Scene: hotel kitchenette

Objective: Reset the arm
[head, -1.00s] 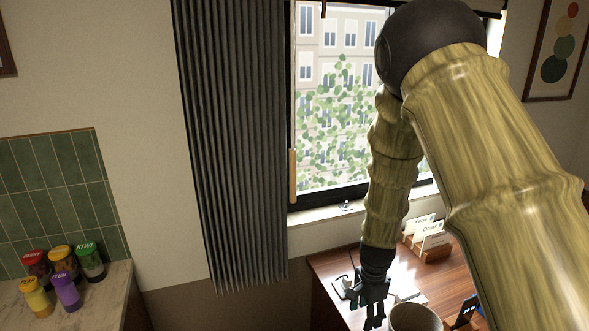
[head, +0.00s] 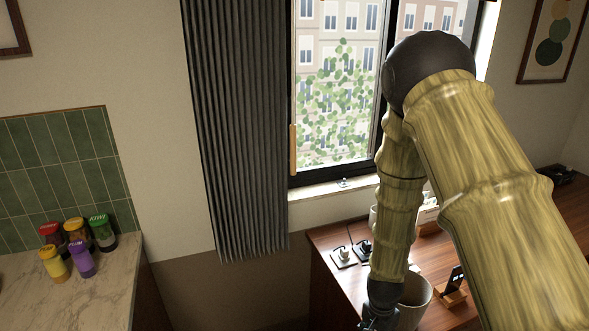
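My arm reaches down from the right side of the head view, bent at a dark round joint near the window. My gripper (head: 378,322) is at the bottom edge of the picture, mostly cut off and dark. It hangs over or in front of the wooden desk (head: 335,283), beside a beige round container (head: 416,298). Whether its fingers are open or shut is hidden, and I cannot see anything in it.
A dark curtain (head: 238,130) and window (head: 337,90) are behind my arm. On the desk are small dark items (head: 343,256) and a phone on a stand (head: 453,285). Several colourful-lidded jars (head: 82,262) stand on the marble counter (head: 105,290) at left.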

